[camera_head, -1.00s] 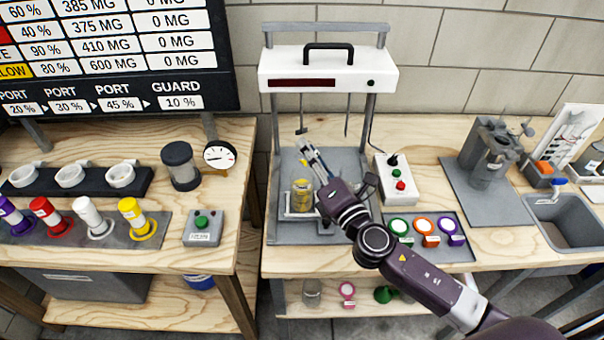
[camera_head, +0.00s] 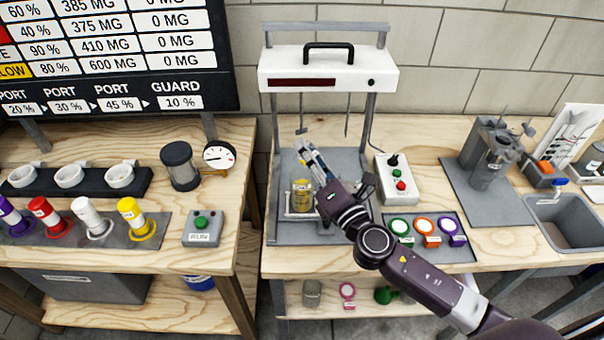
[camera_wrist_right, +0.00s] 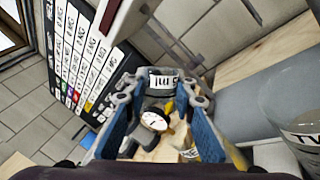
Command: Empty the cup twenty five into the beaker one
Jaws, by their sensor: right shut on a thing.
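My right gripper (camera_head: 312,160) reaches over the grey stand tray, its fingers pointing up and left. In the right wrist view its blue finger pads (camera_wrist_right: 165,105) are closed about a small clear cup (camera_wrist_right: 163,82) with a white label; only part of the lettering is legible. In the head view the cup is not clearly made out at the fingertips. A clear beaker with yellow contents (camera_head: 302,197) stands on a plate under the stand, just left of and below the gripper; its label is unreadable. My left gripper is not in view.
The white stand head (camera_head: 326,70) spans above, with thin rods hanging down behind the fingers. A switch box (camera_head: 397,179) stands close to the right. Coloured rings (camera_head: 426,228) lie in a tray in front of it. A gap separates the left bench.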

